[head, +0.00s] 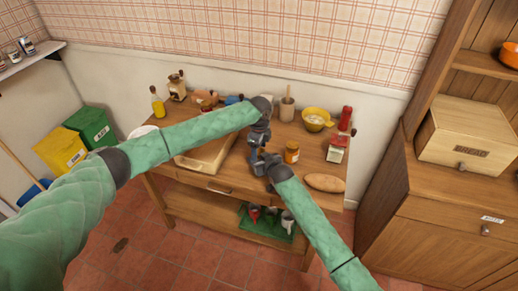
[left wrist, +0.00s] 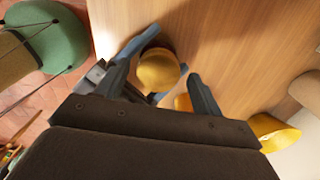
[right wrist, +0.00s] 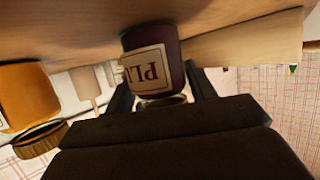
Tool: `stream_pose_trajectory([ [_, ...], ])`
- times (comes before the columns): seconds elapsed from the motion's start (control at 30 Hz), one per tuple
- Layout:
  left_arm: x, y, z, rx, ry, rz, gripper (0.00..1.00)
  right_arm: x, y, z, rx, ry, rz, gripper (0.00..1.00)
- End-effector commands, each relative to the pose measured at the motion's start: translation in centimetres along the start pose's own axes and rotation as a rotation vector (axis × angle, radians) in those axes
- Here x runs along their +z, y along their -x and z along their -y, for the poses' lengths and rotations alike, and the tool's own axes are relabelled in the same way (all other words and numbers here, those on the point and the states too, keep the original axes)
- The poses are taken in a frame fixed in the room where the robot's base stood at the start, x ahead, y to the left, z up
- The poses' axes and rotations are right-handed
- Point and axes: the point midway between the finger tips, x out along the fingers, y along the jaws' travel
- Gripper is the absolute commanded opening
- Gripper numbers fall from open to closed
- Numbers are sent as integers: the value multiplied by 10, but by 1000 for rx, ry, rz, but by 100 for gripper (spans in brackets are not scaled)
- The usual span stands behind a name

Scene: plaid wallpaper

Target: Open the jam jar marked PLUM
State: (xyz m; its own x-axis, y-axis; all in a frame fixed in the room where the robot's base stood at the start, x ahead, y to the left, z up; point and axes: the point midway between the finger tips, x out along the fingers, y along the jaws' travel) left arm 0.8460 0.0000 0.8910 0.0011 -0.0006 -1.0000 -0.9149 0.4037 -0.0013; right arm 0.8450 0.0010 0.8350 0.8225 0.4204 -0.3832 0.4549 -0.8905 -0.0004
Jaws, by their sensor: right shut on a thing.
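The PLUM jar (right wrist: 150,50) is dark purple with a cream label, seen upside down in the right wrist view, where "PL" and part of another letter can be read. My right gripper (head: 262,163) is shut around the jar's body, a finger on each side. The jar's gold lid (left wrist: 158,70) is on it and shows from above in the left wrist view. My left gripper (head: 259,137) is above the jar, open, with its fingers on either side of the lid and gaps between. In the head view the grippers hide most of the jar.
An orange jar (head: 292,153) with a gold lid stands just right of the grippers. A wooden tray (head: 190,164) lies left, under my left arm.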

Motion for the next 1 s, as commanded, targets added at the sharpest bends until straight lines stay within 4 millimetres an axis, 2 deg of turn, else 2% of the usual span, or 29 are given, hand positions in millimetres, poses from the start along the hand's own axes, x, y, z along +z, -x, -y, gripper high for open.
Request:
stream_pose_trajectory([
  [0.23,0,3,-1,2,-1,0,69,0,0,-1,1,0,0,0],
  [0.53,0,36,0,1,-1,-1,69,0,0,-1,1,0,0,0],
  [0.7,0,45,-1,2,-9,0,66,0,0,-1,1,0,0,0],
  [1.0,0,72,0,0,-216,2,66,0,0,-1,1,0,0,0],
])
